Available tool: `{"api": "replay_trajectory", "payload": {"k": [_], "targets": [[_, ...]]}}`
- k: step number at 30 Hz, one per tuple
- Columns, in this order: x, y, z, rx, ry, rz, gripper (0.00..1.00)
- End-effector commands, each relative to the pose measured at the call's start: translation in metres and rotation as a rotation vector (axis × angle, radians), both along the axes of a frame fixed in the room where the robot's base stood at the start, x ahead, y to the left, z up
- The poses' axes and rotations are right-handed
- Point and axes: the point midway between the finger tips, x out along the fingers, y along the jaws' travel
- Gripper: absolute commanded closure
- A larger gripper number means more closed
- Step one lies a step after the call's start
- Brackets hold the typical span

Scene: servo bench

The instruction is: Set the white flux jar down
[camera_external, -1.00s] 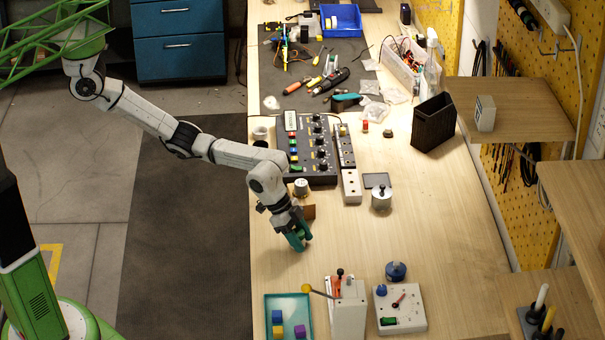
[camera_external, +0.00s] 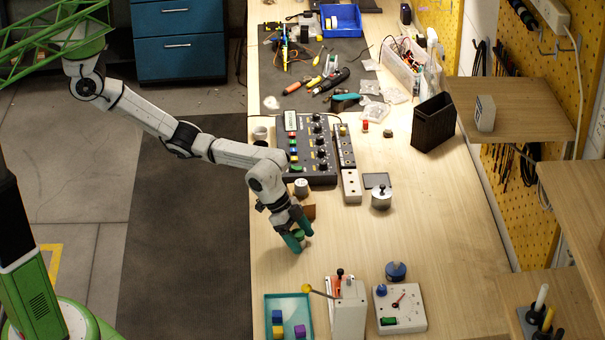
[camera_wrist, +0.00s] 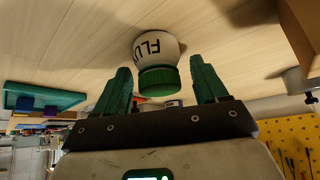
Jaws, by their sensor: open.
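The white flux jar (camera_wrist: 160,46) has dark "FLU" lettering and a green lid (camera_wrist: 157,82). In the wrist view it stands on the bare wooden bench top, lid toward me. My gripper (camera_wrist: 160,76) is open, its two green fingers on either side of the lid with a gap on each side. In the external view my gripper (camera_external: 298,238) is low over the bench. A bit of the green lid (camera_external: 304,235) seems to show between the fingers, and the jar's white body is hidden there.
A teal tray (camera_external: 268,312) with coloured blocks, a light grey box (camera_external: 349,315) and a white dial panel (camera_external: 411,315) stand nearer the camera. A brown block (camera_external: 309,212) and a black control box (camera_external: 320,170) are behind my gripper.

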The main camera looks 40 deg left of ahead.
Motion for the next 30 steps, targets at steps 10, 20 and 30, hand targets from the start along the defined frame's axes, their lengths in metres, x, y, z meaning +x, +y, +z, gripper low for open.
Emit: {"api": "replay_trajectory", "payload": {"k": [10, 20, 30], "targets": [[-0.008, 0.030, 0.047, -0.003, 0.001, 0.000, 0.28], [-0.015, 0.056, 0.090, -0.001, 0.000, 0.001, 0.28], [-0.017, 0.061, 0.097, 0.001, 0.001, 0.001, 0.28]]}}
